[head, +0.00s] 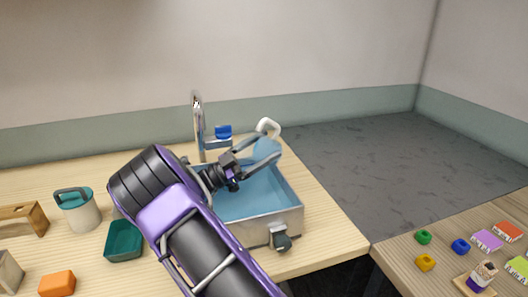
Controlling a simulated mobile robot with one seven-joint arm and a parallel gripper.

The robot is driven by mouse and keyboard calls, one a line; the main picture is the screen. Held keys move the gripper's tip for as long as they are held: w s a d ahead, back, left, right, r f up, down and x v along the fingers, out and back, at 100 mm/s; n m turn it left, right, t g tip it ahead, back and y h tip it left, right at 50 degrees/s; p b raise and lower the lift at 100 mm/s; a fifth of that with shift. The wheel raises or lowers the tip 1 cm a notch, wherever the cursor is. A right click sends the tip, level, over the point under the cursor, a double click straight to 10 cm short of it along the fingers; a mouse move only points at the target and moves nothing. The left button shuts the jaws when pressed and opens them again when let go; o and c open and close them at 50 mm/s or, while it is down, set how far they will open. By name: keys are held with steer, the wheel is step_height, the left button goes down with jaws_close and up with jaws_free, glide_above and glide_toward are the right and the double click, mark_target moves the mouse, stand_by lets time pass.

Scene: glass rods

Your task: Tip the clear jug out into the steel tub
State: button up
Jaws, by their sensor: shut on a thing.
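My arm crosses in front of the tub's left side.
A tap (198,128) and a blue block (223,132) are behind the tub. A lidded pot (79,209), a green tray (124,241), an orange block (57,284) and a wooden holder (22,217) stand left. Several small coloured things lie on the right table, across a gap.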

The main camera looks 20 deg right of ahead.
steer(key=shift+f+b, duration=0.25)
steer(key=shift+b, duration=0.3)
steer(key=shift+r+h+b, duration=0.15)
steer(key=shift+h+b, duration=0.15)
steer(key=shift+r+m, duration=0.3)
steer(key=shift+r, duration=0.05)
steer(key=r+p, duration=0.1)
steer(key=p, duration=0.3)
steer(key=shift+a+r, duration=0.1)
steer(key=shift+m+g+h+p, duration=0.3)
steer(key=shift+g+h+p, duration=0.1)
steer(key=shift+p, duration=0.65)
steer(key=shift+p, duration=0.35)
steer(key=shift+f+g, duration=0.3)
steer(key=shift+f, duration=0.05)
